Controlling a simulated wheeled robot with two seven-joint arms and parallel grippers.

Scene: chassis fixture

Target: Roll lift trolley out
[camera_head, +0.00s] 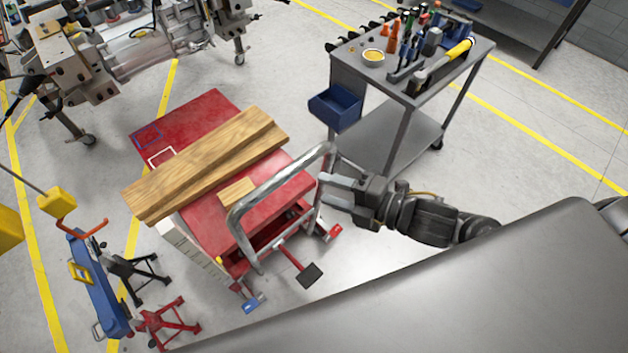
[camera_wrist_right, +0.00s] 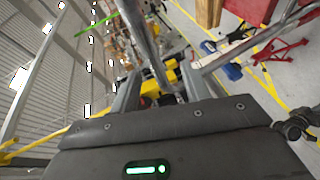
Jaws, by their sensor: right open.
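The lift trolley (camera_head: 290,190) is a red platform with a bent grey tube push handle (camera_head: 236,226) and a pedal at its front. A long wooden beam (camera_head: 205,165) and a small wood block lie on its top. My right gripper (camera_head: 324,190) is open at the right upright of the handle. In the right wrist view, the handle tube (camera_wrist_right: 152,45) runs between the two open fingers (camera_wrist_right: 157,85); whether they touch it I cannot tell. My left gripper is not in view.
A grey tool cart (camera_head: 420,85) with a blue bin (camera_head: 335,108) stands behind and to the right. A blue jack (camera_head: 98,285) and red and black axle stands (camera_head: 168,322) are at left. The chassis fixture (camera_head: 130,55) is at back left. Floor between trolley and cart is narrow.

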